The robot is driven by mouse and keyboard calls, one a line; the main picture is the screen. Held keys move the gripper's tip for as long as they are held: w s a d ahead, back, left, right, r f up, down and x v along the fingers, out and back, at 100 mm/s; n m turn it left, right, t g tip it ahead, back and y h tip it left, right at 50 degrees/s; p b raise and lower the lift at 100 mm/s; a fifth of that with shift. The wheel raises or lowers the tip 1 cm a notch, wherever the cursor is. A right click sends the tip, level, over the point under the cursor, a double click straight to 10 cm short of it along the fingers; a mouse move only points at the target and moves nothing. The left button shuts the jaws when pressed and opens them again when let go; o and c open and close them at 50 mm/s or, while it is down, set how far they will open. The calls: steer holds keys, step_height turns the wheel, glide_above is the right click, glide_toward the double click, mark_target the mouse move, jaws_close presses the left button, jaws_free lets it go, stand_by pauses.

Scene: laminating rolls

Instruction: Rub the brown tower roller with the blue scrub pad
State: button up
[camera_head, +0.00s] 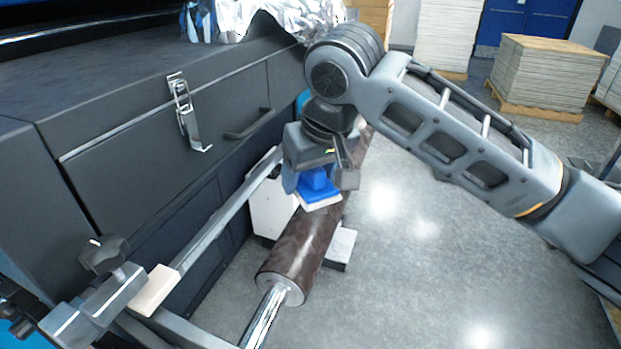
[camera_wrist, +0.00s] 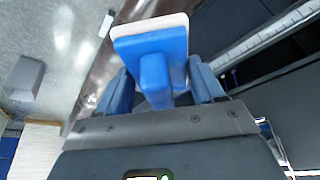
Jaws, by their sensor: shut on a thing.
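The blue scrub pad (camera_head: 318,190) has a blue grip block and a white underside. My gripper (camera_head: 318,176) is shut on its grip block and holds it over the brown tower roller (camera_head: 303,238). The pad sits at the roller's upper side in the head view; whether it touches is hard to tell. In the wrist view the pad (camera_wrist: 152,47) is between my two blue fingers (camera_wrist: 155,88), with the brown roller (camera_wrist: 100,75) running beneath and beside it. My gripper and arm hide the roller's far part.
A dark machine cabinet (camera_head: 130,120) with a latch and handle stands close on the left. A metal rail (camera_head: 225,212) runs beside the roller. The roller's shiny shaft (camera_head: 264,318) sticks out toward the front. Open floor (camera_head: 420,250) lies to the right, with stacked sheets (camera_head: 545,75) behind.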

steer(key=shift+r+p, duration=1.05)
steer(key=shift+r, duration=0.45)
